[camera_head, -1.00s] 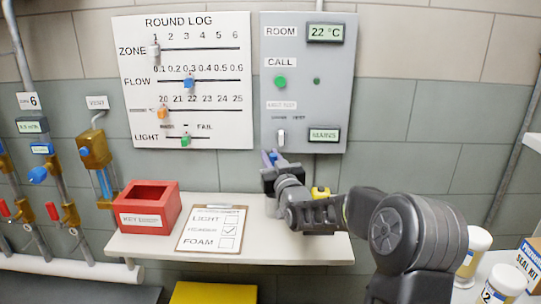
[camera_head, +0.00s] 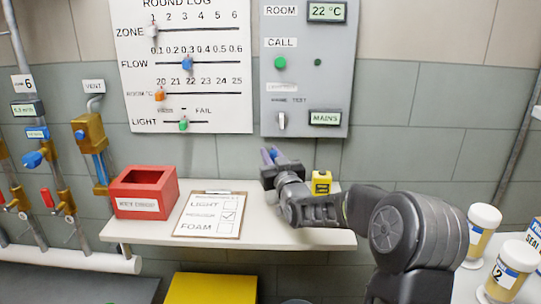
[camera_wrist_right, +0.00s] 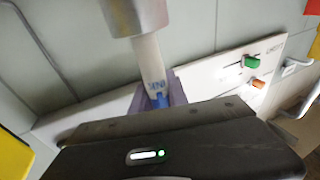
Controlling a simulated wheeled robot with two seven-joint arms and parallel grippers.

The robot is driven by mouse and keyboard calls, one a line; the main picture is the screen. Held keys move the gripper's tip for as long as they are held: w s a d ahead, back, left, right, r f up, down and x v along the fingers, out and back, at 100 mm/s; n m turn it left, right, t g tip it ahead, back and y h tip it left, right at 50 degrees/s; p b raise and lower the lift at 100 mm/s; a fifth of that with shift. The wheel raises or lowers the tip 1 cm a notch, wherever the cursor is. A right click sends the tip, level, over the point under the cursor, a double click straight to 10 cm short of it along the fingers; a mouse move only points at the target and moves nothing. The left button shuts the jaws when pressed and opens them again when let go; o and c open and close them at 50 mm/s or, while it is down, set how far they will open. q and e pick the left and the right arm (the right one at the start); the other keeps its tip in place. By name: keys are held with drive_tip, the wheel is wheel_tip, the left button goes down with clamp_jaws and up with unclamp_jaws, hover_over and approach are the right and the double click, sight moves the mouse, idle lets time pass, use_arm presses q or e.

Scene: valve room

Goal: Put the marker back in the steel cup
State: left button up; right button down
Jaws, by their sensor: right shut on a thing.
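My right gripper (camera_head: 269,156) is over the shelf, below the grey panel. The right wrist view shows its fingers (camera_wrist_right: 157,95) shut on the marker (camera_wrist_right: 150,62), which is white with blue lettering and a blue part between the fingers. The steel cup (camera_wrist_right: 136,14) shows at the top edge of that view, only in part. The marker's far end is hidden at the cup's rim; I cannot tell for certain whether it is inside or behind it. In the head view the cup and marker are hidden by my arm. My left gripper is not in view.
On the shelf (camera_head: 280,238) are a red box (camera_head: 145,200), a clipboard (camera_head: 211,214) and a yellow block (camera_head: 321,182) close to my right arm. White tubs (camera_head: 481,232) stand at the right. Valves and pipes are at the left.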

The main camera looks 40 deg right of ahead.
drive_tip(key=c, duration=1.2)
unclamp_jaws()
drive_tip(key=shift+s, duration=0.1)
drive_tip(key=v, duration=0.7)
drive_tip(key=shift+s+b, duration=0.3)
drive_tip(key=shift+b, duration=0.1)
drive_tip(key=shift+a+f, duration=0.1)
